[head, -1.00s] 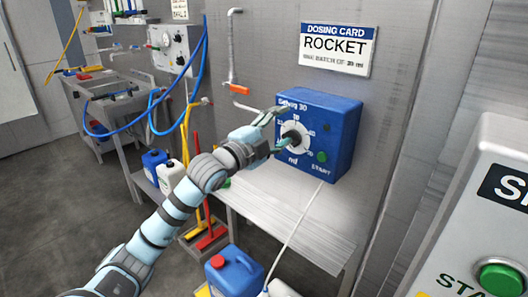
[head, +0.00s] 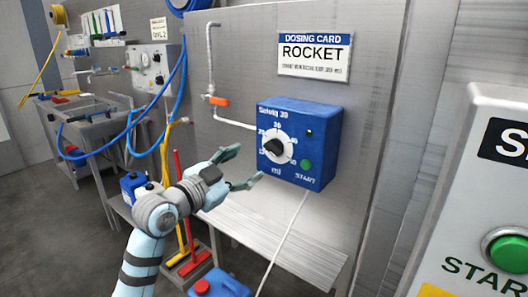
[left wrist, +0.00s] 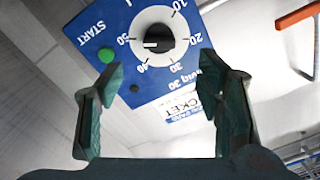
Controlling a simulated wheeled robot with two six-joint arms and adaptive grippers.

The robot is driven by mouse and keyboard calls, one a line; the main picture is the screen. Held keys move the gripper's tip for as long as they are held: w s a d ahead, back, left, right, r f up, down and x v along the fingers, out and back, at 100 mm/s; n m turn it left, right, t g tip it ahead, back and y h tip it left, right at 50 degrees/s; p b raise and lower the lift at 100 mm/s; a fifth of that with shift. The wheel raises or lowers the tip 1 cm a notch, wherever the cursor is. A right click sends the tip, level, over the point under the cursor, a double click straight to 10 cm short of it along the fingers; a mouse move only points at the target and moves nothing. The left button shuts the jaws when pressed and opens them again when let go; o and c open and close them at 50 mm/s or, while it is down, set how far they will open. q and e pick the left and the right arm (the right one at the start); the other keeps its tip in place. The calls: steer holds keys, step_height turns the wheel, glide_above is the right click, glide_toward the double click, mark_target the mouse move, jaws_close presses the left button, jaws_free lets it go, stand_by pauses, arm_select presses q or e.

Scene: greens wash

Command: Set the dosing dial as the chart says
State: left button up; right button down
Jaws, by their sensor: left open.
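The dosing box (head: 328,150) is blue and mounted on the grey wall. Its dial has a dark knob (head: 277,149) on a white numbered face; it also shows in the left wrist view (left wrist: 156,38), upside down. There the knob's white mark lies on its left side, roughly towards the 50. A green START button (head: 305,164) sits at lower right. The dosing card (head: 315,56) above reads ROCKET; its small line is too blurred to read surely. My left gripper (head: 247,167) is open and empty, apart from the knob, below and left of it. My right gripper is out of view.
A metal shelf (head: 262,240) runs below the box, with a white cable hanging in front. An orange-handled valve pipe (head: 218,101) is left of the box. A large grey panel with a green button (head: 508,252) stands close at right. Blue jugs stand low at left.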

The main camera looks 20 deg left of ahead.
mark_target(270, 150)
arm_select(q)
steer(key=x, duration=1)
steer(key=shift+w, duration=0.1)
steer(key=shift+c, duration=0.6)
steer(key=c, duration=1)
steer(key=shift+c, duration=0.2)
